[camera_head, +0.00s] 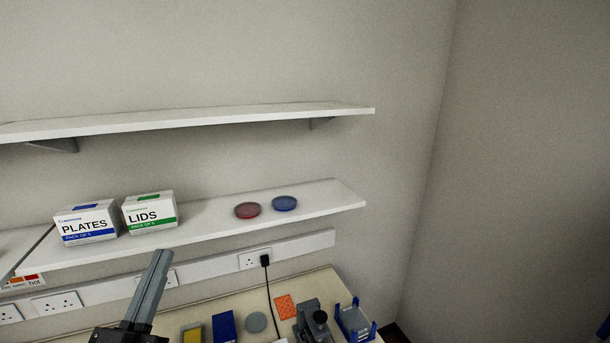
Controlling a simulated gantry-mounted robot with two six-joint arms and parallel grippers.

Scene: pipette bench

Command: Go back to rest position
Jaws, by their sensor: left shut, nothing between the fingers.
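My left gripper (161,256) comes up from the bottom left, its grey fingers pointing up and together with nothing between them. In the picture its tips lie just below the lower shelf's front edge, in front of the wall sockets. It holds nothing. My right gripper is not in view.
The lower shelf (325,200) bears a PLATES box (86,222), a LIDS box (149,212), a red dish (247,210) and a blue dish (284,203). The upper shelf (220,118) is empty. The bench (262,287) below holds a blue block (224,326), an orange sheet (286,307) and a blue-cornered rack (355,322).

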